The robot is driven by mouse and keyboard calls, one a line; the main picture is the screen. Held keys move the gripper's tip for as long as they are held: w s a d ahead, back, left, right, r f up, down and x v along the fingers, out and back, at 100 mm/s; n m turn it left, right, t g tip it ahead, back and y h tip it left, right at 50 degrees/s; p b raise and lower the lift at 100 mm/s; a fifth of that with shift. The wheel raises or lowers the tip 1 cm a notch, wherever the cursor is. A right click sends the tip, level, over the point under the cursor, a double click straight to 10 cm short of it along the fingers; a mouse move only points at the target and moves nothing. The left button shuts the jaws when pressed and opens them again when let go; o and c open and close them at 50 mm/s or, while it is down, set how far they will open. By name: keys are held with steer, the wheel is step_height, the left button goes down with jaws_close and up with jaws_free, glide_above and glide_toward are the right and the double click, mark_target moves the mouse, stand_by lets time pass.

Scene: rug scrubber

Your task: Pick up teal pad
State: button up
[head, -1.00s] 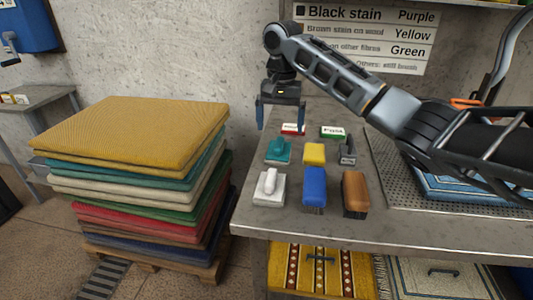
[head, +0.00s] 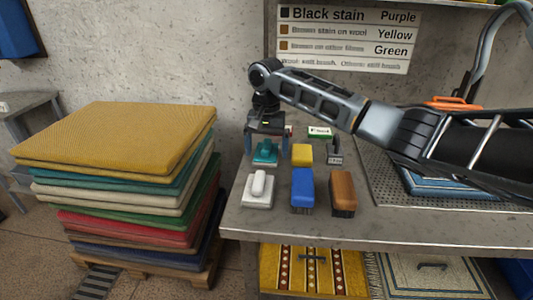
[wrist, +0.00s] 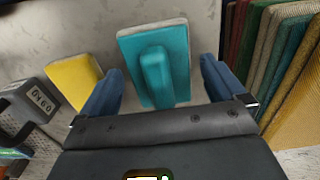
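The teal pad (head: 265,153) lies on the metal table in the back row, at the left end of the group of pads. It has a raised teal handle and a pale underside, which also show in the wrist view (wrist: 156,72). My gripper (head: 267,146) is above the teal pad with its blue fingers spread apart. In the wrist view the fingers (wrist: 158,90) stand on either side of the pad's handle, with visible gaps. The gripper is open and holds nothing. I cannot tell how high the fingertips are above the table.
A yellow pad (head: 302,155) sits just right of the teal one, with a grey tool (head: 335,154) beyond it. A white-handled pad (head: 258,189), a blue brush (head: 303,190) and a brown brush (head: 342,193) stand in front. Stacked rugs (head: 112,142) are at left.

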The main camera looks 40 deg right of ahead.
mark_target(266, 143)
steer(key=c, duration=1)
steer(key=shift+o, duration=0.2)
steer(key=shift+r, duration=0.15)
step_height(266, 143, up, 4)
steer(key=s+d+r, duration=0.6)
steer(key=d, duration=0.3)
steer(key=shift+s+d+r, duration=0.25)
steer(key=shift+s+r, duration=0.15)
steer(key=o, duration=0.4)
steer(key=c, duration=0.3)
